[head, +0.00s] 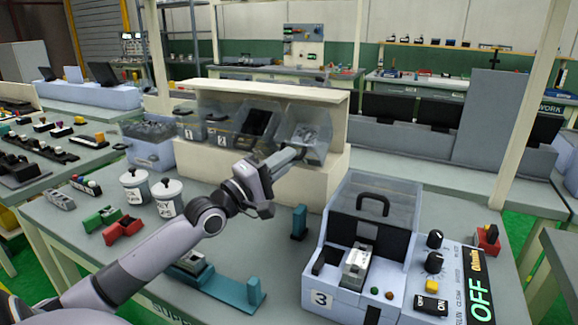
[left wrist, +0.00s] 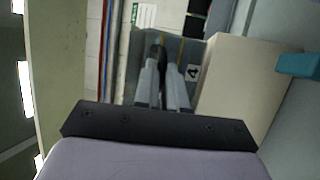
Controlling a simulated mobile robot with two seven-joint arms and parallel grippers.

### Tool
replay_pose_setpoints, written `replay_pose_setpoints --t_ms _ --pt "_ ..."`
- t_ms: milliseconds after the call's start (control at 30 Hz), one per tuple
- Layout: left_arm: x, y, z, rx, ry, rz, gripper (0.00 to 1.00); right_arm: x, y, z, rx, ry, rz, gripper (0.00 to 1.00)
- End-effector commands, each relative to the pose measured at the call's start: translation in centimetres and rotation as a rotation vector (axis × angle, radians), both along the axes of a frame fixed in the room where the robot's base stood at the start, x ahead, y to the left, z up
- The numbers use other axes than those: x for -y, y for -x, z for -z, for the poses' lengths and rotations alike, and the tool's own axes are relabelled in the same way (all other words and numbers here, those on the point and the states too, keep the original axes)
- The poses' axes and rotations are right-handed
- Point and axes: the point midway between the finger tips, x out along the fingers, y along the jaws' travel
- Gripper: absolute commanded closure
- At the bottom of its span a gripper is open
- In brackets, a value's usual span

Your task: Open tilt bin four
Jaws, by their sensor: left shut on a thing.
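Tilt bin four (head: 311,132) is the clear, rightmost bin in the cream rack (head: 330,172). The fingers (left wrist: 168,82) reach to the bin front in the left wrist view and hide the handle. My right gripper is not in view.
Bins one (head: 188,128) and two (head: 222,135) and a dark-looking third bin (head: 257,122) sit left of bin four. A clear-lidded machine (head: 372,200) stands at the right front. White canisters (head: 168,197) and a teal fixture (head: 236,292) are near my arm.

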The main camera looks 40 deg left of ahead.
Motion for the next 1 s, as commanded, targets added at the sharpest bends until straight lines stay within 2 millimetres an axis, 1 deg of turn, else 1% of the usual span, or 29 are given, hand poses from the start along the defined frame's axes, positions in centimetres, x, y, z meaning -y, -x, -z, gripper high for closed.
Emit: replay_pose_setpoints --t_ms 33,600,633,667,700,1000 --pt "-0.13 -0.17 1.4 -0.034 0.008 0.002 1.0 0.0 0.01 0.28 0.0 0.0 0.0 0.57" --pt "-0.42 -0.14 1.34 -0.033 0.011 0.002 1.0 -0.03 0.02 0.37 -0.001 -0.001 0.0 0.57" --pt "-0.42 -0.14 1.34 -0.033 0.011 0.002 0.8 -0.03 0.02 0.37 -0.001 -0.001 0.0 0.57" --pt "-0.41 -0.15 1.33 -0.033 0.01 0.003 0.7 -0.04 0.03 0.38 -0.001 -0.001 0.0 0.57" --pt "-0.41 -0.15 1.29 -0.032 0.009 0.003 0.65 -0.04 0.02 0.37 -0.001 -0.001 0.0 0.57" --pt "-0.44 -0.11 0.89 -0.022 0.003 0.001 0.65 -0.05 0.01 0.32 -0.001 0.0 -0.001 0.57"
